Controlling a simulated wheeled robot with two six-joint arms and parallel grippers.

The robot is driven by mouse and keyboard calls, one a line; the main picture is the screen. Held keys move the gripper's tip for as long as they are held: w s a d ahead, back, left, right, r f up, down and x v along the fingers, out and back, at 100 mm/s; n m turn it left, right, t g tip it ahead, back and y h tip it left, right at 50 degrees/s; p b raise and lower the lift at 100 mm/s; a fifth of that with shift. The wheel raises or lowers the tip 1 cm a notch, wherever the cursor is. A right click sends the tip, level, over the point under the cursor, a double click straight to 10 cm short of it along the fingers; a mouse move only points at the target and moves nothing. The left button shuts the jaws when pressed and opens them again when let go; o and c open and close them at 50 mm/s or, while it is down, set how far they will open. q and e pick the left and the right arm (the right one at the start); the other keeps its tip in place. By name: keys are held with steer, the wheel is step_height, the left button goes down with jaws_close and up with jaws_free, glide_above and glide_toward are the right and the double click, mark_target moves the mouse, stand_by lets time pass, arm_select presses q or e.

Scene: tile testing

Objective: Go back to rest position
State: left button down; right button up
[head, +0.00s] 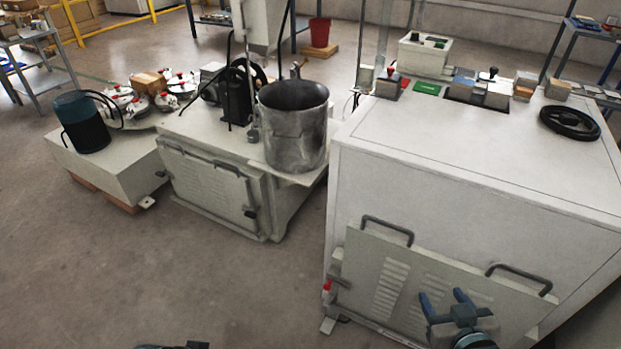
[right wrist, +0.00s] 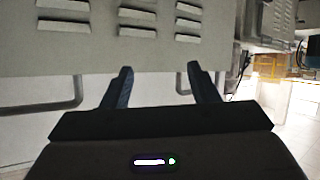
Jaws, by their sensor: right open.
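My right gripper (head: 446,300) is at the bottom right of the head view, in front of the louvred panel of the large white cabinet. Its two dark blue fingers are spread apart with nothing between them. In the right wrist view the open fingers (right wrist: 158,80) point at the louvred panel (right wrist: 95,55), and the space between them is empty. I cannot tell whether they touch the panel. Only a dark sliver of my own body shows at the bottom edge of the head view, left of centre; no left fingers show.
The white cabinet (head: 480,165) with a handled louvred panel (head: 375,265) fills the right side. A machine with a metal drum (head: 295,130) stands centre. A low plinth (head: 110,160) carries a dark canister (head: 80,122). The floor (head: 130,265) at front left is clear.

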arm_select(q)
steer(key=s+a+r+y, duration=0.5)
steer(key=s+a+r, duration=0.1)
steer(key=s+a, duration=0.15)
arm_select(e)
steer(key=s+d+f+g+h, duration=0.1)
steer(key=s+d+f+g, duration=0.1)
steer(key=s+f+g, duration=1)
arm_select(q)
step_height(320, 180, down, 10)
steer(key=w+a+f+n+g+p, duration=0.1)
steer(key=a+g+p, duration=0.1)
steer(key=p, duration=1.3)
arm_select(e)
step_height(320, 180, down, 9)
steer(key=d+t, duration=0.1)
steer(key=d, duration=0.1)
arm_select(q)
steer(key=s+f+p, duration=0.7)
steer(key=s+p, duration=0.5)
steer(key=shift+s+a+g+h, duration=0.2)
steer(key=shift+a+g+h, duration=0.1)
steer(key=shift+a, duration=0.15)
arm_select(e)
steer(key=s+d+f+m, duration=0.1)
steer(key=s+f, duration=0.6)
steer(key=s, duration=0.5)
steer(key=shift+s+f+g, duration=0.3)
steer(key=shift+s+f, duration=0.05)
steer(key=shift+s, duration=0.05)
